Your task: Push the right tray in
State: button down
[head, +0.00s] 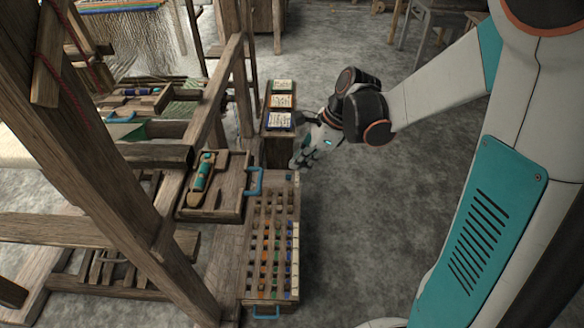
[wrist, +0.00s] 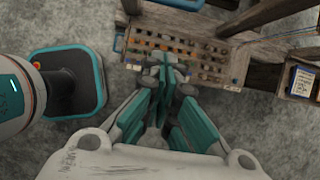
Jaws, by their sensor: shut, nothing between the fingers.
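The right tray (head: 226,205) is a wooden tray with a blue handle (head: 256,181) on its right side. It sticks out from the loom frame and holds a shuttle (head: 204,172) with teal thread. My gripper (head: 300,164) is shut and empty, to the right of the handle and apart from it, near the far end of the spool rack. In the wrist view the shut fingers (wrist: 170,68) show in front of the rack. A blue bar, apparently the tray's handle (wrist: 180,3), is cut off at the top edge there.
The spool rack (head: 248,250) stands just below the tray's handle; it also shows in the wrist view (wrist: 222,76). A wooden box with cards (head: 276,152) stands beyond it. Loom posts (head: 150,225) stand left. The floor right of the rack is clear.

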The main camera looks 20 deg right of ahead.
jog(key=shift+v, duration=1.05)
